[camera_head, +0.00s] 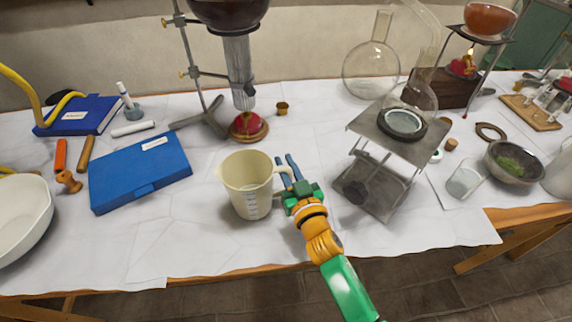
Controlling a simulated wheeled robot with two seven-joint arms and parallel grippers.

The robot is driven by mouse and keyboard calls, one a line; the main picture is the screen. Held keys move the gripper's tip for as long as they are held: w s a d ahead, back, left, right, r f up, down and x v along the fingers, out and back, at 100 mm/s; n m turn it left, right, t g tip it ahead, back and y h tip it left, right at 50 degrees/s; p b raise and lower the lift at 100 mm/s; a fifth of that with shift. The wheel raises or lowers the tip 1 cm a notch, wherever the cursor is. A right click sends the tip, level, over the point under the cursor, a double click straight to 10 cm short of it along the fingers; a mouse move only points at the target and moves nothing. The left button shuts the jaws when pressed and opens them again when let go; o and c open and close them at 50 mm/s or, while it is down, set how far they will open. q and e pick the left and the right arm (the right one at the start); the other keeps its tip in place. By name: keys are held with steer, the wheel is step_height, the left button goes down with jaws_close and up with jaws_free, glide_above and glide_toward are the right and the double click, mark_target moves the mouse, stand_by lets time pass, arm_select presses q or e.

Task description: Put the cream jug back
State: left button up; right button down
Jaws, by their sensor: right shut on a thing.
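The cream jug (246,190) stands upright on the white-covered table, left of the picture's middle near the front. It is cream-coloured, with measuring marks low on its front and its handle to the right. My right gripper (287,168) reaches in from the lower right. Its blue fingers are shut on the jug's handle, which they partly hide. The jug's base looks to be at the table top, but I cannot tell whether it touches. My left gripper is not in view.
A blue case (139,172) lies left of the jug. A metal jack stand (375,195) stands close to the right of my gripper. Behind the jug is a burner (248,127) under a dark flask (232,12). A white bowl (22,215) is far left. The table's front strip is clear.

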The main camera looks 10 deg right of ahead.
steer(key=c, duration=0.8)
jaws_free()
steer(key=shift+f, duration=0.1)
steer(key=shift+c, duration=0.2)
steer(key=s+d, duration=0.2)
steer(key=s, duration=0.9)
steer(key=shift+s+d+r, duration=0.2)
steer(key=shift+s, duration=0.2)
